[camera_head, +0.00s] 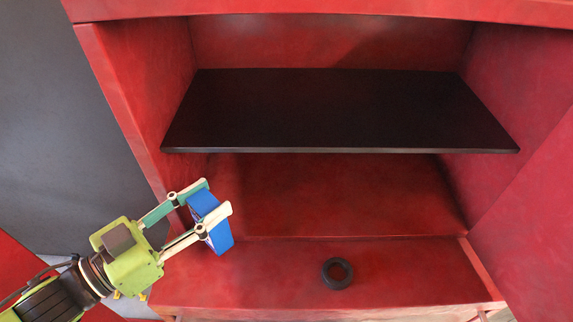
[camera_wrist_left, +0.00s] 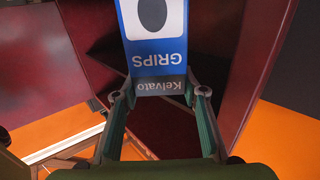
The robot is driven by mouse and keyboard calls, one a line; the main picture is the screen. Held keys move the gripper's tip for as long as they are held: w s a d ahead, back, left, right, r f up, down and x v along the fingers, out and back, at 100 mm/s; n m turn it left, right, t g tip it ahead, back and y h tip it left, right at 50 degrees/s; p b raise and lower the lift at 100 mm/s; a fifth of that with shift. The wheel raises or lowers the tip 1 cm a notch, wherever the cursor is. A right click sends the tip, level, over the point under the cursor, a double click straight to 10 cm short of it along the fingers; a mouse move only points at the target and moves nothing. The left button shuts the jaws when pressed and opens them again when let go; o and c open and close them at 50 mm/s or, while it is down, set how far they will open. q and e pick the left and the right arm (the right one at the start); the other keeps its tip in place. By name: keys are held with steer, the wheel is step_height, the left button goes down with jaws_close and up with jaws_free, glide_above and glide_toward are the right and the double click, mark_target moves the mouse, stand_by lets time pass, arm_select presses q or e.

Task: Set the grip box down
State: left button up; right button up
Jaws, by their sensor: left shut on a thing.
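The grip box (camera_head: 219,234) is blue. In the left wrist view the box (camera_wrist_left: 157,55) shows a dark oval picture, the word GRIPS and a grey strip reading Kelvato, upside down. My left gripper (camera_head: 217,198) is shut on the box, with one finger on each side of it. It holds the box at the left front of the red cabinet, below the level of the black shelf (camera_head: 335,110). The fingers hide part of the box in the head view. I cannot tell how high the box is above the cabinet floor. My right gripper is not in view.
A black ring (camera_head: 338,273) lies on the lower front surface (camera_head: 420,272) of the red cabinet, right of the box. The black shelf is bare. The cabinet's left wall (camera_head: 140,90) is close to my left gripper. The lower surface has free room around the ring.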

arm_select(q)
steer(key=f+b+x, duration=0.1)
steer(key=b+x, duration=0.1)
steer(key=x, duration=1.7)
steer(key=shift+w+f, duration=0.2)
steer(key=shift+f, duration=0.1)
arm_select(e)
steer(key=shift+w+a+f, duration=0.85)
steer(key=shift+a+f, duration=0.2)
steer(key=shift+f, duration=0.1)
arm_select(q)
steer(key=shift+s, duration=0.15)
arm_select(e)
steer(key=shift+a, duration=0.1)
